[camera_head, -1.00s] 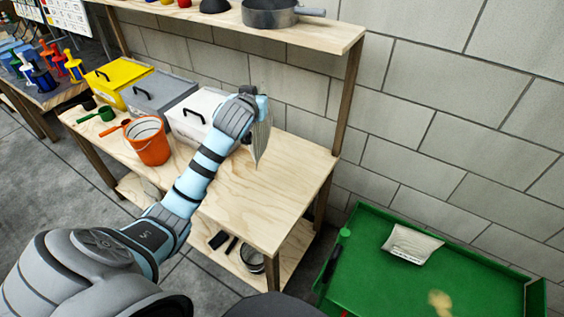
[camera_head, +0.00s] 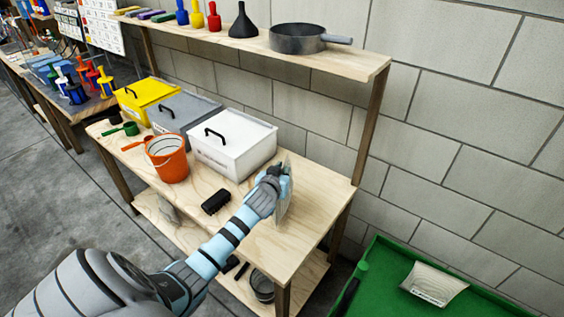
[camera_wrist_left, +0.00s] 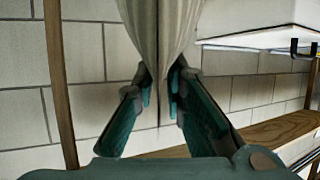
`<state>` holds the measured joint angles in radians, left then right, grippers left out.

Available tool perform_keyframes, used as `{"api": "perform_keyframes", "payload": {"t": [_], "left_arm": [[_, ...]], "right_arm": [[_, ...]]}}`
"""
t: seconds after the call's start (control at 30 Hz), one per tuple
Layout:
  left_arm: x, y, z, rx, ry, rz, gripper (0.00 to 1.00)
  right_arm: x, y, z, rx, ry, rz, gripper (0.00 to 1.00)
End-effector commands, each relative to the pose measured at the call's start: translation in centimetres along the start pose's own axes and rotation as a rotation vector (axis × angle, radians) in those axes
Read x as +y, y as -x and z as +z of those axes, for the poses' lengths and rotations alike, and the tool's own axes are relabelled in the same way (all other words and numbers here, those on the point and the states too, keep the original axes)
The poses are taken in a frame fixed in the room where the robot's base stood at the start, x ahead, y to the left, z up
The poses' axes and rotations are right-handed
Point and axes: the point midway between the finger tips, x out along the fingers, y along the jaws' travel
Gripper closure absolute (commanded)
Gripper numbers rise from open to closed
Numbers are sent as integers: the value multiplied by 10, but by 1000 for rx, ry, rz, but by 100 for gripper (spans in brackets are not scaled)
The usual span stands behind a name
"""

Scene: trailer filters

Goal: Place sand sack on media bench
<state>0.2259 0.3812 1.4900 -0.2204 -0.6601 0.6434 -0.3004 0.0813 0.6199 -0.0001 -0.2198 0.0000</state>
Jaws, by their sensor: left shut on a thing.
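The held sand sack (camera_head: 288,197) is a pale, flat bag seen nearly edge-on in the head view, hanging upright over the right part of the media bench (camera_head: 262,248). My left gripper (camera_head: 280,180) is shut on it. In the left wrist view the two teal fingers (camera_wrist_left: 160,92) pinch the sack's narrowed end, and its pleated pale body (camera_wrist_left: 160,35) fills the top middle. I cannot tell whether the sack's lower edge touches the bench top. My right gripper is in neither view.
A white lidded box (camera_head: 235,152), grey box (camera_head: 182,112), yellow box (camera_head: 143,95), orange bucket (camera_head: 168,160) and black brush-like object (camera_head: 216,201) occupy the bench. A shelf (camera_head: 350,62) with a pan (camera_head: 297,40) runs above. Another sack (camera_head: 435,284) lies in the green tray (camera_head: 385,268).

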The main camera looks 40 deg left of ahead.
Motion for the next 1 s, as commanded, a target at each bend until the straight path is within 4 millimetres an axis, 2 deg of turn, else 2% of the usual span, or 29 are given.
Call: {"api": "perform_keyframes", "payload": {"t": [0.1, 0.4, 0.43, 0.53, 0.87, 1.0], "left_arm": [[1, -5, 10, 7, -1, 3, 100], [1, -6, 11, 8, -1, 3, 100], [0, -6, 14, 0, 0, 1, 84], [0, -6, 13, 0, 0, 1, 68], [0, -4, 12, 0, 0, 1, 68], [0, 13, 11, 0, -2, 1, 68]], "right_arm": [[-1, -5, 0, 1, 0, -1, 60], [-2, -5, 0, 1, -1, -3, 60], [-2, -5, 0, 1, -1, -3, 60], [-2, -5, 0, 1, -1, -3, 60], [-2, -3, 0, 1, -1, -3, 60], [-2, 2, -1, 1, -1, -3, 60]]}}
